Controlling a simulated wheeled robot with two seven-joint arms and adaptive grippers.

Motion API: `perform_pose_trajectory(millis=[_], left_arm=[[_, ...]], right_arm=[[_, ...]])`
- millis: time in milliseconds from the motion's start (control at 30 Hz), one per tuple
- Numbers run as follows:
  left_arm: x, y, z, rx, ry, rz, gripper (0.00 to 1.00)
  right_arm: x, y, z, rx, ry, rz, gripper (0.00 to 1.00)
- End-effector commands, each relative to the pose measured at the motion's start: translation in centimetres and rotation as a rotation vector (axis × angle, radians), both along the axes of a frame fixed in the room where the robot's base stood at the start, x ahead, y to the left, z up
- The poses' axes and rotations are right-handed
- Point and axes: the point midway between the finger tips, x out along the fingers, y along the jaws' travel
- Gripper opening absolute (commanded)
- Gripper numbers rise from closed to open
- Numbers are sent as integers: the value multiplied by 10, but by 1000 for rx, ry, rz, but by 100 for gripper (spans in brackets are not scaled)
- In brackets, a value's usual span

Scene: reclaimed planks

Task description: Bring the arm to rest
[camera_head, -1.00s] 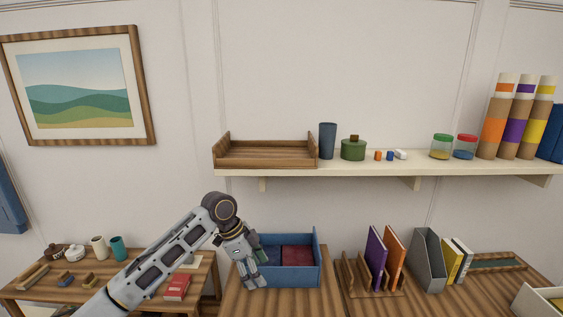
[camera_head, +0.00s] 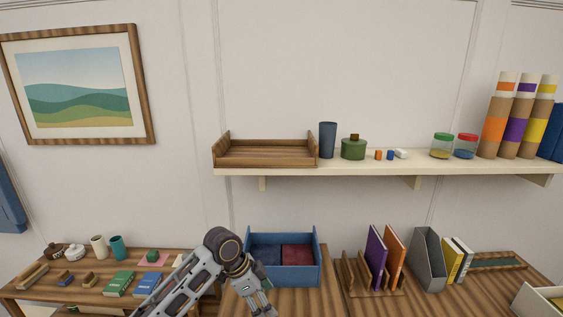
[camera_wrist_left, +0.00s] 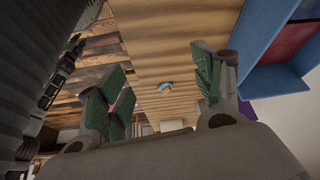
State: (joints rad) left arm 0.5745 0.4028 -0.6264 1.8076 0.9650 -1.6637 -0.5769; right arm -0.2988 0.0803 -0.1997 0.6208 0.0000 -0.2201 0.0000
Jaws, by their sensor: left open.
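My left arm comes in from the bottom left in the head view. Its gripper (camera_head: 264,310) hangs low in front of the blue open box, over the front of the wooden table, partly cut by the lower frame edge. In the left wrist view the green-padded fingers (camera_wrist_left: 160,88) stand wide apart with nothing between them. My right gripper is not in view.
The blue box (camera_head: 317,262) holds dark blue and dark red items. A slotted wooden rack (camera_head: 352,284) with purple and orange books stands right of it. A side table (camera_head: 60,292) with books and pots is at left. A shelf (camera_head: 350,168) runs above.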

Motion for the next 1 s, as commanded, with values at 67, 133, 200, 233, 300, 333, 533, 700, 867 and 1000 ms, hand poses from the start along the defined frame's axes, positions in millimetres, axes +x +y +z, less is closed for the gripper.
perform_pose_trajectory(millis=[67,133,200,233,300,333,533,700,867,1000], left_arm=[[-9,-3,-8,-8,4,27,67],[-14,-3,-14,-14,6,55,67],[-20,-4,-20,-19,8,84,67],[-23,-4,-22,-21,8,96,67],[-29,-4,-27,-27,11,126,67],[-31,-3,-30,-27,11,139,67],[-48,1,-43,-40,19,233,67],[-62,7,-54,-46,26,319,67],[-75,15,-63,-50,33,404,67],[-87,25,-70,-50,40,484,67]], right_arm=[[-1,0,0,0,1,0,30],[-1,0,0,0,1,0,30],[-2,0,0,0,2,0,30],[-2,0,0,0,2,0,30],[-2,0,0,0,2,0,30],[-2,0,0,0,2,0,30],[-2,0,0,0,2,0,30],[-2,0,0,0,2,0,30],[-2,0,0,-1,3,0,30],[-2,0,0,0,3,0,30]])
